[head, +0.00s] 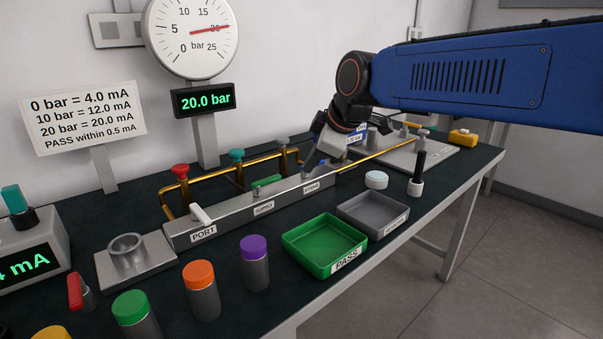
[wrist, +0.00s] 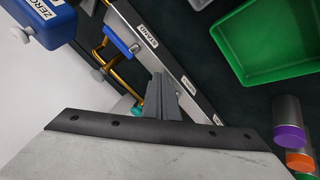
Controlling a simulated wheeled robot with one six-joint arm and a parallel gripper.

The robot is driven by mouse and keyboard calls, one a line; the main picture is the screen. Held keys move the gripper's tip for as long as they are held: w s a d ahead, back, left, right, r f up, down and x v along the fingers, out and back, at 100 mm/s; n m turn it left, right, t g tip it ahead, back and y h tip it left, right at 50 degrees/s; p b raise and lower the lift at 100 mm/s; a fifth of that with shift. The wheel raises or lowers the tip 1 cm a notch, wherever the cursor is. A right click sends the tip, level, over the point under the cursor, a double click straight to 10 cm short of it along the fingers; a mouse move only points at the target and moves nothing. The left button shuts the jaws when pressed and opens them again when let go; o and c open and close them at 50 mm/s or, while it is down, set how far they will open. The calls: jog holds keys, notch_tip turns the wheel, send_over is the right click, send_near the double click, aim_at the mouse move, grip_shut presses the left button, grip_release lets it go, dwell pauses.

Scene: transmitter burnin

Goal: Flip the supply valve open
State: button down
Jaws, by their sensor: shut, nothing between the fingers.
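The grey valve block (head: 235,212) runs along the bench, with a PORT label at its near end and two smaller labels further along, hard to read in the head view. A green lever (head: 266,181) lies low behind the middle label; I take it for the supply valve handle, though I cannot be sure. My gripper (head: 313,163) is shut and empty, pointing down over the far part of the block, to the right of the green lever. In the wrist view my shut fingers (wrist: 159,90) are beside the block; the green lever is not clearly visible there. A blue lever (wrist: 122,38) shows by another label.
Brass pipes with red (head: 180,170) and teal (head: 236,155) knobs stand behind the block. A white lever (head: 201,214) is at PORT. A green PASS tray (head: 300,258), a grey tray (head: 349,230) and several capped cylinders stand in front. The display (head: 203,100) reads 20.0 bar.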

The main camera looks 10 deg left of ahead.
jog(key=shift+d+r, duration=0.6)
jog(key=shift+r, duration=0.2)
jog(key=shift+d+r, duration=0.6)
jog(key=shift+r, duration=0.2)
jog(key=shift+d, duration=0.1)
jog(key=s+d+f+m+h, duration=0.1)
jog(key=s+d+f+m, duration=0.2)
jog(key=d, duration=0.5)
jog(key=s+d+f+m+h, duration=0.1)
jog(key=s+d+f+m, duration=0.15)
jog(key=d, duration=0.45)
jog(key=s+d+f+m+h, duration=0.1)
jog(key=s+d+f+m, duration=0.15)
jog(key=d, duration=0.55)
jog(key=s+d+f+m+h, duration=0.2)
jog(key=s+d+f+m, duration=0.8)
jog(key=s+d+f, duration=0.4)
jog(key=s+d, duration=0.1)
jog(key=s, duration=0.3)
jog(key=shift+f, duration=0.2)
